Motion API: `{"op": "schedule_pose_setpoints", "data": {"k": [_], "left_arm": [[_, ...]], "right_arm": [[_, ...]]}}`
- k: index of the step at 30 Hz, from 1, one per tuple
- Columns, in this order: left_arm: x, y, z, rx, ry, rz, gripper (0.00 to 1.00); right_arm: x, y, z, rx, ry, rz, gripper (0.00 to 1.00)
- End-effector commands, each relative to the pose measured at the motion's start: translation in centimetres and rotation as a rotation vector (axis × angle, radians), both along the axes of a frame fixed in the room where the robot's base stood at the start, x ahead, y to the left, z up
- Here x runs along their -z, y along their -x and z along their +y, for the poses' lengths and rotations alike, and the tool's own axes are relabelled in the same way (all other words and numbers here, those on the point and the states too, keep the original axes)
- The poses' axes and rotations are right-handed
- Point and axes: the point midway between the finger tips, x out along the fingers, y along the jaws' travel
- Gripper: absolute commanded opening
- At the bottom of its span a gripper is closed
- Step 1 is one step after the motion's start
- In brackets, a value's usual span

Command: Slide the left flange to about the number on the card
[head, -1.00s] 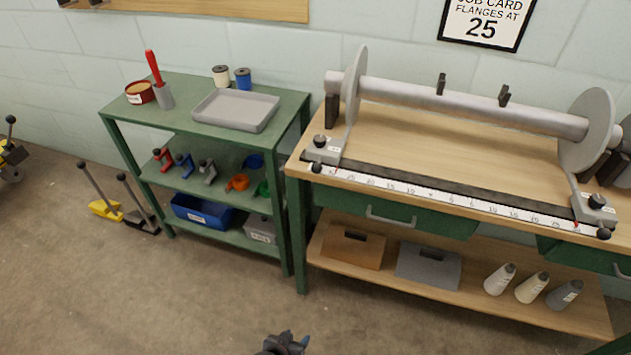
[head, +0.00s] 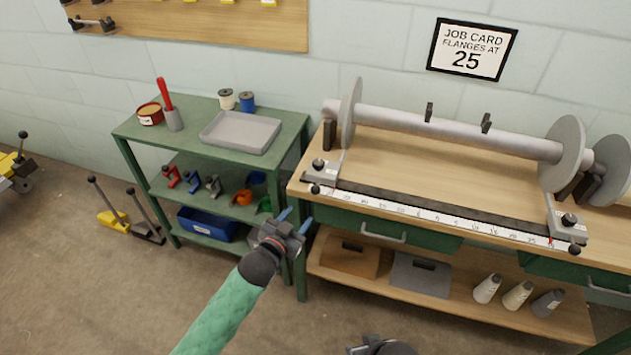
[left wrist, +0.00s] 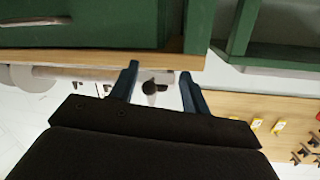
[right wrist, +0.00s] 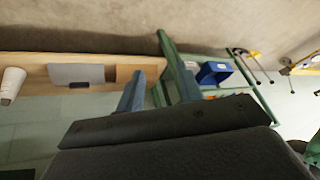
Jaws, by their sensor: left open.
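The left flange (head: 349,114) is a grey disc near the left end of the metal beam (head: 450,131). Its foot is a grey block with a black knob (head: 319,165) on the left end of the white number scale (head: 420,213). The job card (head: 470,49) on the wall reads flanges at 25. My left gripper (head: 287,221) is open and empty, in front of the bench's left leg, below and left of the knob. In the left wrist view, the knob (left wrist: 151,87) shows between the fingers, farther off. My right gripper (head: 375,346) shows only partly at the bottom edge.
The right flange (head: 563,153) stands near the beam's other end, its clamp (head: 568,222) on the scale. A green shelf cart (head: 295,118) stands left of the bench, with a grey tray (head: 241,131) on top. The bench's wooden top (head: 400,165) is clear behind the scale.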

Motion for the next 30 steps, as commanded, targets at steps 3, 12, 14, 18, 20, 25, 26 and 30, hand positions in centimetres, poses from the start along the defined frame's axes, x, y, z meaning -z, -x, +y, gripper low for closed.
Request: {"op": "schedule_pose_setpoints", "data": {"k": [3,12,14,18,20,25,26,30], "left_arm": [[-3.1,0.0,-0.7,0.029,0.03,-0.073,0.47],[-5.1,0.2,-1.6,0.053,0.085,-0.125,0.47],[-5.2,-0.2,-1.8,0.053,0.086,-0.125,0.47],[-5.3,-1.7,-2.6,0.053,0.087,-0.125,0.47],[-5.3,-2.5,-3.1,0.053,0.087,-0.124,0.47],[-5.2,-4.6,-4.3,0.052,0.086,-0.123,0.47],[-5.2,-4.9,-4.4,0.052,0.085,-0.123,0.47],[-5.1,-5.9,-5.0,0.052,0.084,-0.122,0.47]], "right_arm": [[-2.4,1.8,-1.1,-0.008,0.032,0.089,0.36],[-3.6,4.3,-2.1,-0.021,0.071,0.215,0.36],[-3.8,4.4,-2.2,-0.02,0.074,0.219,0.36],[-4.5,4.6,-2.6,-0.015,0.083,0.231,0.36],[-4.8,4.7,-2.9,-0.012,0.089,0.238,0.36],[-5.6,5.0,-3.6,-0.004,0.103,0.257,0.36],[-5.7,5.0,-3.7,-0.002,0.105,0.259,0.36],[-6.1,5.2,-4.0,0.002,0.114,0.27,0.36]]}}
